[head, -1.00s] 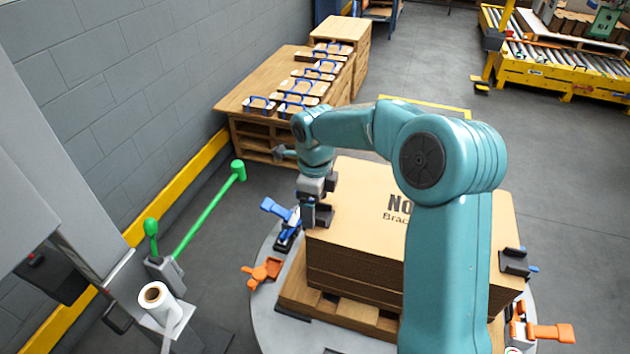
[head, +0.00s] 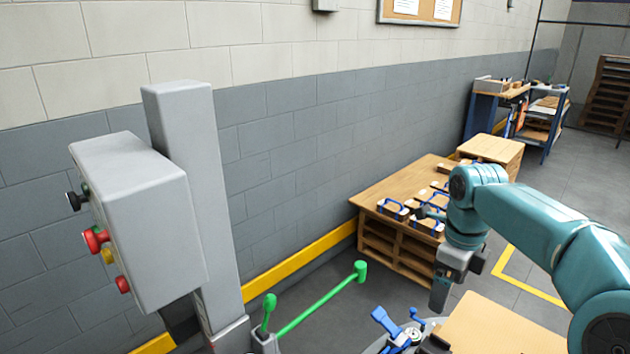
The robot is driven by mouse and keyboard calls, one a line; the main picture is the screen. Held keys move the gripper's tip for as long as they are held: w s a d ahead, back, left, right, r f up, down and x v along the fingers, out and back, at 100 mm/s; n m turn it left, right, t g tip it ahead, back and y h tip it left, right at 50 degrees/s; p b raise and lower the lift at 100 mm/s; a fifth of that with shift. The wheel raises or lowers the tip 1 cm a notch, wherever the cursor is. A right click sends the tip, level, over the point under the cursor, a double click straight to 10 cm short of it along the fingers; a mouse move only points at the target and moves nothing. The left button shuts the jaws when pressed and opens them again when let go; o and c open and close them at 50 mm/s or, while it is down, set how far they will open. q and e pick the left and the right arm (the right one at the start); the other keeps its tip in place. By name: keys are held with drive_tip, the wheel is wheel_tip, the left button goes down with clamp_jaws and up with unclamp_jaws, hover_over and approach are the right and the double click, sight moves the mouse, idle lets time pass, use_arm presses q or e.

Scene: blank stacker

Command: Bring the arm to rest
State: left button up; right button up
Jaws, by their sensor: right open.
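My right arm (head: 545,222) is teal and reaches in from the right edge, bent, with its forearm pointing left. My right gripper (head: 440,295) hangs downward at its end, grey and dark, with open jaws. It is beside the left end of the cardboard stack (head: 500,325), whose top shows at the bottom edge. I cannot tell whether the gripper touches the stack. Nothing shows between its fingers. My left gripper is out of view.
A grey control box (head: 150,225) with several buttons stands on a post at left. A green lever bar (head: 320,300) is low in the middle. A blue clamp (head: 395,325) is left of the gripper.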

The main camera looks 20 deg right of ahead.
drive_tip(key=w+a+f+n+y+p, duration=0.1)
drive_tip(key=a+f+n, duration=0.6)
drive_tip(key=f, duration=0.4)
drive_tip(key=w+a+f+n+y+p, duration=0.1)
drive_tip(key=a+f+n+y+p, duration=0.1)
drive_tip(key=a+f+n, duration=0.7)
drive_tip(key=s+a+f+n, duration=0.3)
drive_tip(key=s+f+n, duration=0.1)
drive_tip(key=s, duration=0.2)
drive_tip(key=s+a+f+n+p, duration=0.1)
drive_tip(key=s+a+f+n, duration=0.3)
drive_tip(key=s+f, duration=0.1)
drive_tip(key=s+a+f+n+y+p, duration=0.1)
drive_tip(key=s+a+f+n, duration=0.2)
drive_tip(key=s, duration=0.5)
drive_tip(key=shift+a+f+n, duration=0.3)
drive_tip(key=shift+f+n, duration=0.4)
drive_tip(key=c, duration=0.9)
drive_tip(key=shift+o, duration=0.2)
drive_tip(key=shift+d+t, duration=0.1)
drive_tip(key=shift+t, duration=0.2)
